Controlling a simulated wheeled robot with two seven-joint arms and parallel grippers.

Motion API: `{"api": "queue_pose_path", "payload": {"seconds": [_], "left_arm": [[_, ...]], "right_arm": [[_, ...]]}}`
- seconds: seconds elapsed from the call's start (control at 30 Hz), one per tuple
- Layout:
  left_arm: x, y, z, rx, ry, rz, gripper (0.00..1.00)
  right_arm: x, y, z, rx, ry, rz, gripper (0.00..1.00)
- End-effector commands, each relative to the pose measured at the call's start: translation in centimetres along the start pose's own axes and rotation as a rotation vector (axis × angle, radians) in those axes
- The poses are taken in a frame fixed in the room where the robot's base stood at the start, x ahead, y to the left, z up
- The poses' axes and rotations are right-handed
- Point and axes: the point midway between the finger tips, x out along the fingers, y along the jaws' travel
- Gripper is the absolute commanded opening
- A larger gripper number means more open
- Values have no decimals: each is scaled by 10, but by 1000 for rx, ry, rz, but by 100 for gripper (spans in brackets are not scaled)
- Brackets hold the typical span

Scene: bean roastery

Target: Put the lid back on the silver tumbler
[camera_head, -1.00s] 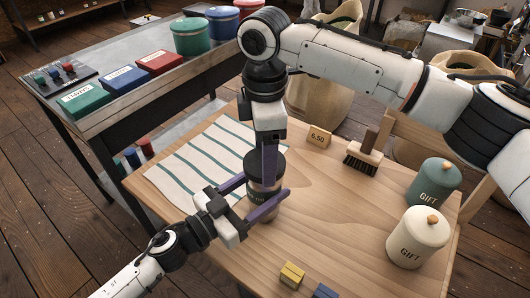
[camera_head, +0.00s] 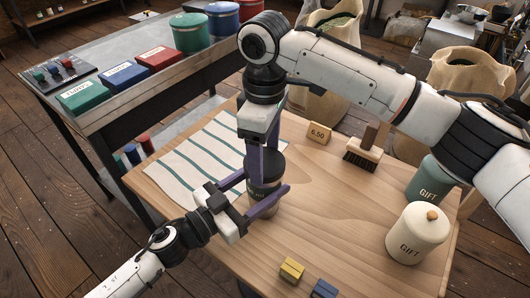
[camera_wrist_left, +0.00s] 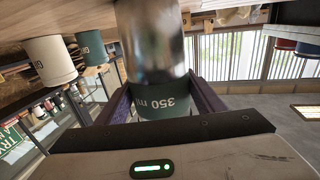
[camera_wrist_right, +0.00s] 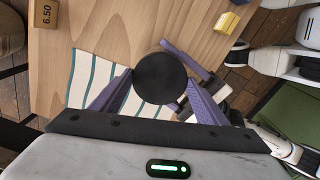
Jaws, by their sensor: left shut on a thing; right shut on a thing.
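The silver tumbler (camera_wrist_left: 150,45) has a dark green band (camera_wrist_left: 160,105) marked "350 ml". It stands upright on the wooden table (camera_head: 330,225), and my left gripper (camera_head: 264,190) is shut around it from the side. The black round lid (camera_wrist_right: 160,78) is between the purple fingers of my right gripper (camera_head: 265,158), which is shut on it from above. In the head view the lid is at the tumbler's top, in line with it. The fingers partly hide the joint, so I cannot tell whether the lid is seated.
A striped cloth (camera_head: 190,160) lies left of the tumbler. A price sign (camera_head: 318,132) and a brush (camera_head: 363,153) stand behind. A cream canister (camera_head: 418,235) and a green canister (camera_head: 428,178) stand right. Yellow (camera_head: 292,269) and blue (camera_head: 324,289) blocks lie in front.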

Motion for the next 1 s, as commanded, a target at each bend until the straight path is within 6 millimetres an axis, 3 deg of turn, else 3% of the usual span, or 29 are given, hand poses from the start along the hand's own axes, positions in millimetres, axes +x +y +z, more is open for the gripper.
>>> {"api": "queue_pose_path", "payload": {"seconds": [1.0], "left_arm": [[0, 0, 1, 0, -2, -1, 0]], "right_arm": [[0, -1, -2, 2384, 1, -3, 47]]}}
